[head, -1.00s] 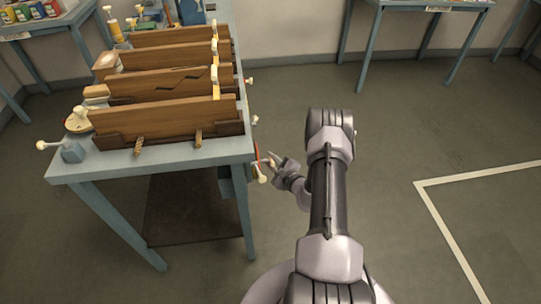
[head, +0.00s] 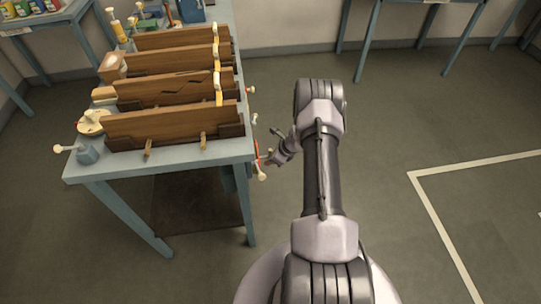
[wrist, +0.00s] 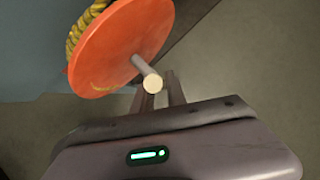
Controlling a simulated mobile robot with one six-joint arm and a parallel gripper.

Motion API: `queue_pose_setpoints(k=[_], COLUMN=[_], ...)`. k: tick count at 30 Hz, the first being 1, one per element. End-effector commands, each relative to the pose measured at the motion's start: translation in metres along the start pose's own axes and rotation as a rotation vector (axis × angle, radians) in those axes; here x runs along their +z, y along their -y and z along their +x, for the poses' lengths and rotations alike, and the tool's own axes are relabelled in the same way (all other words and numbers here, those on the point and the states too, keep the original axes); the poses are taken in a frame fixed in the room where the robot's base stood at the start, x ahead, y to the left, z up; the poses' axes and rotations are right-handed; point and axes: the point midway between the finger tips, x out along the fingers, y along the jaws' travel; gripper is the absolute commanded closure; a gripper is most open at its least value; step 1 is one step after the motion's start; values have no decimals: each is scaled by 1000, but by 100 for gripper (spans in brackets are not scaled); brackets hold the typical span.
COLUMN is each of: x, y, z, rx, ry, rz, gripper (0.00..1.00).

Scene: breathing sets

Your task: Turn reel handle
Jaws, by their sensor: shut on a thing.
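The orange reel (wrist: 125,45) is a disc with yellow rope behind it in the wrist view. Its pale handle (wrist: 148,75) sticks out from the disc, round end toward the camera. My gripper (wrist: 160,88) is shut on the handle, its fingers beside and partly behind it. In the head view the reel (head: 257,152) is a thin red edge at the table's right side. My gripper (head: 273,156) is beside it there, and the grip itself is too small to make out.
The blue table (head: 190,158) holds several upright wooden boards (head: 175,125). A white-knobbed lever (head: 60,149) is at its left front corner. A pale knob (head: 262,177) hangs below the reel. Open floor lies to the right, with a white line (head: 430,205).

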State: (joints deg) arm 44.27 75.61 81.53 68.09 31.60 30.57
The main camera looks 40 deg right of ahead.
Motion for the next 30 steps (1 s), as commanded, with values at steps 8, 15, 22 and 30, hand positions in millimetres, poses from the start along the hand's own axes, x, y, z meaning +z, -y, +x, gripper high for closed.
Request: queue_pose_setpoints(k=[8, 15, 22, 30], x=[4, 3, 4, 5], y=[4, 2, 0, 0], z=[0, 0, -1, -3], rx=[157, 262, 319, 339], ry=[-114, -193, -234, -246], rz=[86, 144, 175, 186], gripper=[100, 100, 100, 100])
